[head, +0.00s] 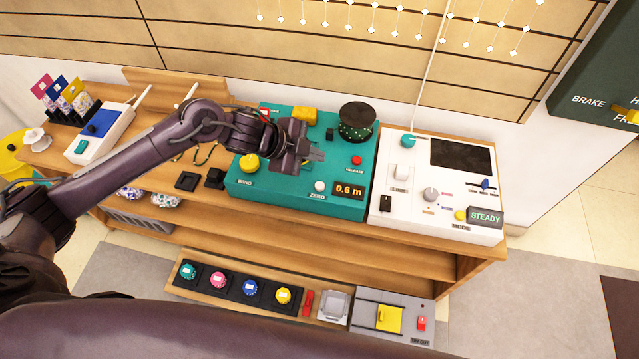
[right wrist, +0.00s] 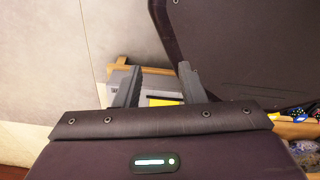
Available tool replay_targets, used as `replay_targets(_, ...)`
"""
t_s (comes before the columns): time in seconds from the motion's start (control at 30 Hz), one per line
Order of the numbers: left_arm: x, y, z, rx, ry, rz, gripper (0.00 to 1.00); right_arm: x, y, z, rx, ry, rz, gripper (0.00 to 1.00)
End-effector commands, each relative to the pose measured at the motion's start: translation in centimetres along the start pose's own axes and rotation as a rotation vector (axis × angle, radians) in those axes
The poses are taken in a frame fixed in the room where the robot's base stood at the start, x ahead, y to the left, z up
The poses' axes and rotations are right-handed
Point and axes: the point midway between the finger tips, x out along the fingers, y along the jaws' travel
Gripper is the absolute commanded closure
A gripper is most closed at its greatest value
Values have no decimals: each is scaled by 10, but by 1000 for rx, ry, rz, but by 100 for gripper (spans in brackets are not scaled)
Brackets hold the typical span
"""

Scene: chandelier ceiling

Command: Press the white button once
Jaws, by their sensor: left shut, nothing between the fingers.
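The white button (head: 319,186) is a small round knob on the front part of the teal panel (head: 270,195), above the label ZERO and left of a display reading 0.6 m. My left gripper (head: 316,155) is over the teal panel, just behind the white button in the head view. It is shut and empty, and its tips look apart from the button. The button is not covered by it. My right gripper (right wrist: 158,85) shows only in the right wrist view, with its fingers spread and nothing between them.
The teal panel also bears a yellow WIND knob (head: 249,163), a red RELEASE button (head: 356,160) and a dark spool (head: 357,121). A white console (head: 400,222) stands to its right. A lower shelf holds several coloured knobs and a grey box with a yellow plate (head: 389,318).

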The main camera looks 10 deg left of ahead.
Motion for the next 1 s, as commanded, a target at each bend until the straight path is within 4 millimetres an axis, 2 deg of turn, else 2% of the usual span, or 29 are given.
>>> replay_targets(0.27,7,5,5,-1,0,-1,100,10,0,1,0,0,0,64)
replay_targets(0.6,42,30,30,-1,0,-3,100,60,-1,6,0,0,0,64)
replay_targets(0.7,49,35,35,-2,0,-3,100,68,-1,7,0,-3,0,64)
replay_targets(0.8,54,38,38,-2,1,-2,100,66,0,-14,1,12,1,64)
replay_targets(1.0,61,44,43,-2,1,-2,100,67,-1,-28,3,17,1,64)
